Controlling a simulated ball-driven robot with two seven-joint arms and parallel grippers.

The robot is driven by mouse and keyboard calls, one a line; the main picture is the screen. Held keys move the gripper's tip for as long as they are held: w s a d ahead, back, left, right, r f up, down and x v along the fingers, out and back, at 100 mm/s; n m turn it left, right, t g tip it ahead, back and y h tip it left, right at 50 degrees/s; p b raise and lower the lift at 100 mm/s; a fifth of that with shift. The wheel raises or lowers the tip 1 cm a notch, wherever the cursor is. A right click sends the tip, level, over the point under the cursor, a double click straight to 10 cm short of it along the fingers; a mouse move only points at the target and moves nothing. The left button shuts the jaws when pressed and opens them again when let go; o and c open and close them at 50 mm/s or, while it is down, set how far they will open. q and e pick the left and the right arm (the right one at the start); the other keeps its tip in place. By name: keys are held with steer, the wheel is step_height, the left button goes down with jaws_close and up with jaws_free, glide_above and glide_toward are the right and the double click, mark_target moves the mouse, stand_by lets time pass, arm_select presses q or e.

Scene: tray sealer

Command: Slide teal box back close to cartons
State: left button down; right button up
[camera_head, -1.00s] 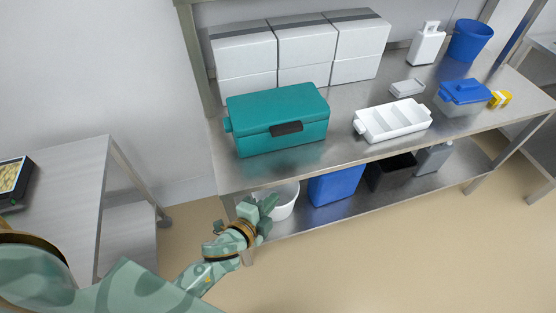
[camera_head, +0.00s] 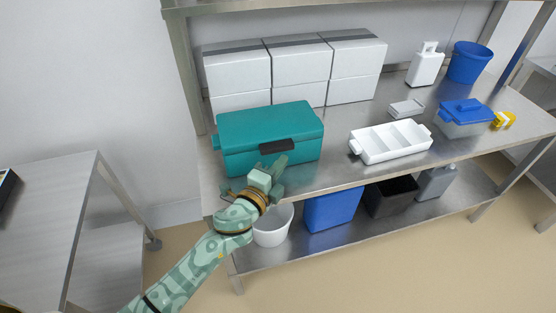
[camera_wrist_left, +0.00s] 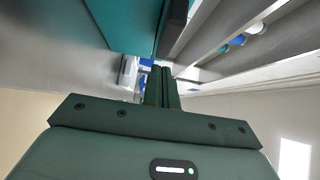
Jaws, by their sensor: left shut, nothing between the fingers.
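The teal box (camera_head: 268,132), with a black latch on its front, stands on the steel table near its left end. The white cartons (camera_head: 297,68) are stacked behind it against the wall, and I cannot tell how wide the gap between them is. My left gripper (camera_head: 278,166) is shut and empty, in front of the box just below its latch. I cannot tell whether it touches the box. In the left wrist view the shut fingers (camera_wrist_left: 162,86) point ahead, with the teal box (camera_wrist_left: 128,22) beside them at the top. My right gripper is not in view.
A white divided tray (camera_head: 392,141) stands right of the box, with a blue-lidded container (camera_head: 464,117) beyond. A white jug (camera_head: 426,65) and blue bucket (camera_head: 468,62) stand at the back right. A table post (camera_head: 187,75) rises at the left. Bins sit on the lower shelf.

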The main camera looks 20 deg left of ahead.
mark_target(270, 140)
arm_select(q)
steer(key=shift+w+a, duration=0.55)
steer(key=shift+w, duration=0.2)
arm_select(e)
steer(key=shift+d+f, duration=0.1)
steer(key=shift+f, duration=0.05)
arm_select(q)
steer(key=w+a, duration=0.1)
steer(key=w, duration=0.1)
steer(key=w+a, duration=0.2)
steer(key=w+a+b, duration=0.1)
steer(key=w, duration=0.1)
steer(key=shift+w+a, duration=0.2)
steer(key=shift+w, duration=0.05)
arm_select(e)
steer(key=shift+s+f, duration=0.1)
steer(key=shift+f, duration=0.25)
